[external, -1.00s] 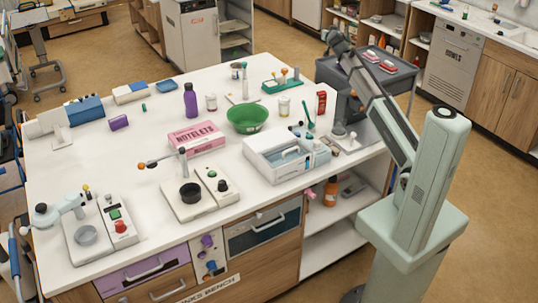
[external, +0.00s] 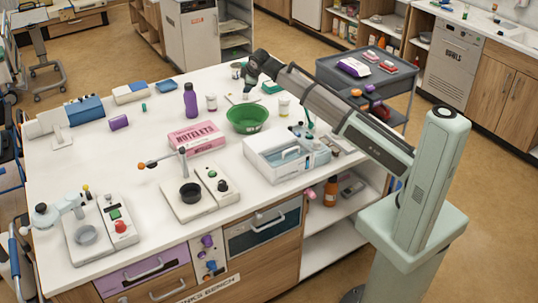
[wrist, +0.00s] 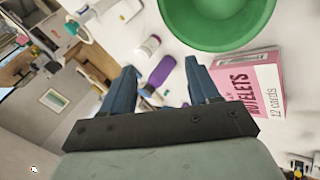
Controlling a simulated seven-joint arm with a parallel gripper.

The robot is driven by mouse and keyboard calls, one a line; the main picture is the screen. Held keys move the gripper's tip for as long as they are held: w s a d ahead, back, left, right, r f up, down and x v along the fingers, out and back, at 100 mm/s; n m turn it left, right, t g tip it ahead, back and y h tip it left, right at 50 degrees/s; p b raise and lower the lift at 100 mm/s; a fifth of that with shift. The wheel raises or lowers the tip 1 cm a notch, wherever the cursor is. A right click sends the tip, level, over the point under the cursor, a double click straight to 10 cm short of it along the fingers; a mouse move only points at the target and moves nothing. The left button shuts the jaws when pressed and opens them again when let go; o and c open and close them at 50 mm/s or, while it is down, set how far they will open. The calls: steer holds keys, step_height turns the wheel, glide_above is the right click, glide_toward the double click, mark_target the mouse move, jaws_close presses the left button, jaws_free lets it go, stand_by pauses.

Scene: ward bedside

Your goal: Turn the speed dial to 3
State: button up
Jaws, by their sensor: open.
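A white bench device with a round black plate (external: 190,192) carries a black knob (external: 222,186) and a small green part on its right panel. A second device at the left front has a red knob (external: 121,227) and a green button. I cannot read any dial marks or tell which knob is the speed dial. My gripper (external: 247,92) is above the back of the bench, behind the green bowl, far from both knobs. In the wrist view my gripper (wrist: 161,82) has its two blue fingers apart with nothing held. Neither knob can be made out there.
A white box-shaped machine (external: 285,152) is below my arm. A grey cart (external: 385,68) stands behind. The bench's left middle is fairly clear.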

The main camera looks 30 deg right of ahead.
steer(key=s+a+f+n+g+y, duration=0.15)
steer(key=s+a+n+g, duration=0.25)
steer(key=s+a+n, duration=0.95)
steer(key=n+g, duration=0.4)
steer(key=n, duration=0.3)
glide_toward(222, 182)
steer(key=shift+h, duration=0.45)
steer(key=f, duration=0.9)
steer(key=shift+s+a, duration=0.1)
steer(key=shift+a, duration=0.25)
steer(key=c, duration=1)
steer(key=shift+c, duration=0.2)
